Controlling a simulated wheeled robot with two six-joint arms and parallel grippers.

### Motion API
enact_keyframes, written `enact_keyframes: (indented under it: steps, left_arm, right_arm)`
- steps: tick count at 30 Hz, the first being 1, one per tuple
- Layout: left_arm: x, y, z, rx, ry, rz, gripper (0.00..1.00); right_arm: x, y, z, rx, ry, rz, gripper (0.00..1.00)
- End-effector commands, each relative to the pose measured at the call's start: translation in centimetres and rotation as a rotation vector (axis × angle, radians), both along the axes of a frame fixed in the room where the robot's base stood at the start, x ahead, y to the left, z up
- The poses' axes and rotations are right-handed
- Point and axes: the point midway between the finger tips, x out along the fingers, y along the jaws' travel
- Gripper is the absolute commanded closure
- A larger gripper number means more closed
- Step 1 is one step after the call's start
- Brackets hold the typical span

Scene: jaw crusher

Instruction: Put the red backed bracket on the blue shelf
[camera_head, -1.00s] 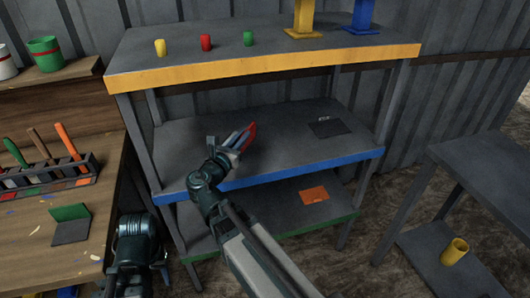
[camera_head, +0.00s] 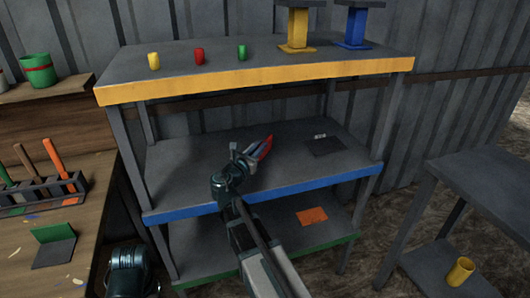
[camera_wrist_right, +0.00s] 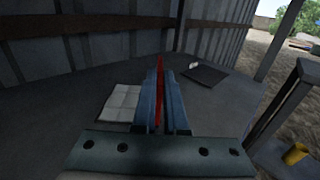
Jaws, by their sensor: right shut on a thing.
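The red backed bracket (camera_head: 265,147) is in my right gripper (camera_head: 250,153), over the shelf board with the blue front edge (camera_head: 300,188). In the right wrist view the red back (camera_wrist_right: 160,85) stands upright, edge-on, between the two fingers of my right gripper (camera_wrist_right: 163,95). A pale square (camera_wrist_right: 121,103) shows left of the fingers; I cannot tell whether it belongs to the bracket. I cannot tell whether the bracket touches the board.
A dark plate with a small pale tag (camera_head: 324,146) lies at the right of the blue shelf. The yellow-edged board (camera_head: 270,77) is above, the green-edged one (camera_head: 300,248) below. Shelf posts stand at the sides. A green-backed bracket (camera_head: 54,245) sits on the workbench.

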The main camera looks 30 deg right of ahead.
Motion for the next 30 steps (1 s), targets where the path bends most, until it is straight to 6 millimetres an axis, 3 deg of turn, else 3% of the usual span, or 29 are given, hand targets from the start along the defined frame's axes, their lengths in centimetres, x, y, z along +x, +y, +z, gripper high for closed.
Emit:
enact_keyframes:
  steps: [3, 9, 16, 25, 30]
  left_arm:
    - [0.0, 0.0, -0.3, 0.000, 0.000, 0.000, 0.47]
    - [0.0, 0.0, -0.4, 0.000, 0.000, 0.000, 0.47]
    - [0.0, 0.0, -0.6, 0.000, 0.000, 0.000, 0.47]
    - [0.0, 0.0, -3.8, 0.000, 0.000, 0.000, 0.47]
    - [0.0, 0.0, -4.0, 0.000, 0.000, 0.000, 0.47]
  right_arm:
    - [1.7, -2.2, -0.3, -0.001, 0.000, -0.003, 1.00]
    - [2.7, -3.7, -0.4, -0.001, 0.000, 0.000, 1.00]
    - [2.7, -3.8, -0.6, -0.001, 0.000, 0.001, 1.00]
    - [2.7, -3.8, -3.8, -0.001, 0.000, 0.001, 1.00]
    - [2.7, -3.8, -4.0, -0.001, 0.000, 0.001, 1.00]
